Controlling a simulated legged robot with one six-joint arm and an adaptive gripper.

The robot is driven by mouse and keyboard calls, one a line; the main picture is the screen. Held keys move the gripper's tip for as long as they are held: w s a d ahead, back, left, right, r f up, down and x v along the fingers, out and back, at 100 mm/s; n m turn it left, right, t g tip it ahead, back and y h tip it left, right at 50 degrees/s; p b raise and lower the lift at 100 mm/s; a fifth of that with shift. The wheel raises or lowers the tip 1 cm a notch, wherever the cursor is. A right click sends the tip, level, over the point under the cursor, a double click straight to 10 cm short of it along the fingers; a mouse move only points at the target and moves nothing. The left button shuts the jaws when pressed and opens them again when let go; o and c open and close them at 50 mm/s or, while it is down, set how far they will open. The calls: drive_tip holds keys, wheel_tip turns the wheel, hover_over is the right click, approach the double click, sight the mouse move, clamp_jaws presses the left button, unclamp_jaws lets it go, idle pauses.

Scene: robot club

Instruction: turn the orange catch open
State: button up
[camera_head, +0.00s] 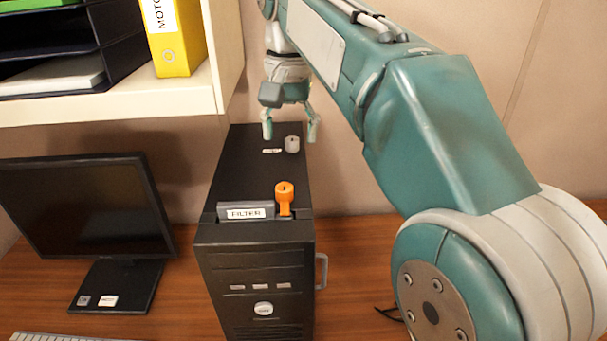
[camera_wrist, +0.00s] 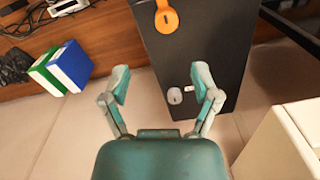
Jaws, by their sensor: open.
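The orange catch (camera_head: 285,196) is on top of the black computer case (camera_head: 245,175), near its front edge beside the grey FILTER label plate (camera_head: 246,212). It also shows in the wrist view (camera_wrist: 166,20) at the top edge, its round end toward my gripper. A small whitish knob (camera_head: 292,144) sits farther back on the case top and shows in the wrist view (camera_wrist: 174,96). My gripper (camera_head: 290,130) is open and empty above the rear of the case. In the wrist view my gripper's fingers (camera_wrist: 161,86) stand apart on both sides of the knob, and the catch lies beyond them.
A monitor (camera_head: 85,210) stands left of the case. A shelf (camera_head: 140,105) with a yellow binder (camera_head: 175,40) is at the upper left. A grey handle (camera_head: 321,271) sticks out from the case's right side. Blue and green books (camera_wrist: 68,66) show in the wrist view.

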hover_over(284, 186)
drive_tip(key=a, duration=0.1)
wheel_tip(284, 186, down, 4)
drive_tip(key=shift+s+f, duration=0.1)
drive_tip(key=shift+f, duration=0.1)
drive_tip(key=f, duration=0.1)
drive_tip(key=d+f, duration=0.1)
drive_tip(key=f, duration=0.1)
drive_tip(key=d+f, duration=0.1)
drive_tip(key=f, duration=0.1)
drive_tip(key=shift+f, duration=0.45)
drive_tip(key=shift+a+f, duration=0.25)
drive_tip(key=shift+a, duration=0.6)
drive_tip(key=shift+d, duration=0.5)
clamp_jaws()
drive_tip(key=shift+a, duration=0.1)
